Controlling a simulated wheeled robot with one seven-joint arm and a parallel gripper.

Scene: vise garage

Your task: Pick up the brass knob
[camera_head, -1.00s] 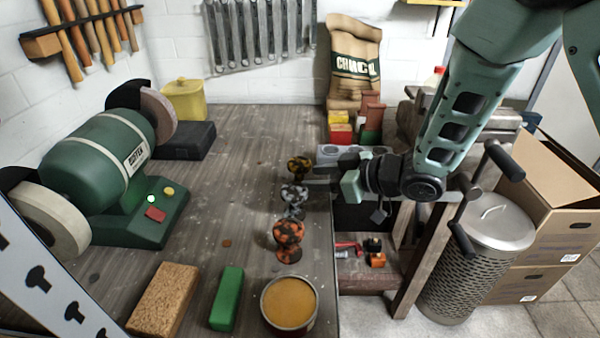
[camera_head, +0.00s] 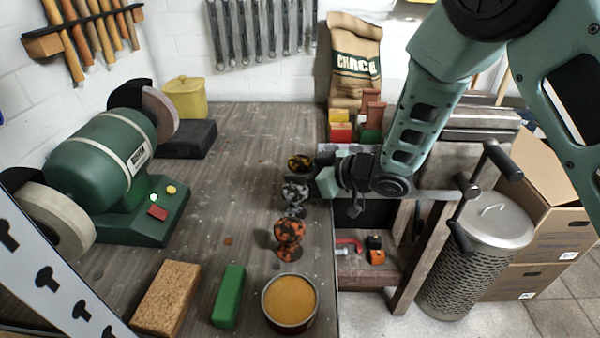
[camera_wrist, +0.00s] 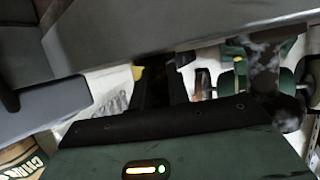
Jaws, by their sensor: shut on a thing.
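The brass knob (camera_head: 300,163), mottled dark and yellow, is the farthest of three similar knobs near the bench's right edge. My gripper (camera_head: 312,170) reaches in from the right, low over the bench, with its jaws shut on the brass knob. The grip itself is partly hidden in the head view. In the wrist view the dark fingers (camera_wrist: 165,85) point away from the camera, and I cannot make out the brass knob between them. A mottled grey knob (camera_head: 294,194) stands just nearer, and a mottled copper knob (camera_head: 289,234) nearer still.
A green bench grinder (camera_head: 100,170) stands at left. A cork block (camera_head: 166,298), a green block (camera_head: 228,297) and an open tin (camera_head: 290,302) lie along the front. Small boxes (camera_head: 340,130) and a sack (camera_head: 354,65) stand behind my gripper. The middle of the bench is clear.

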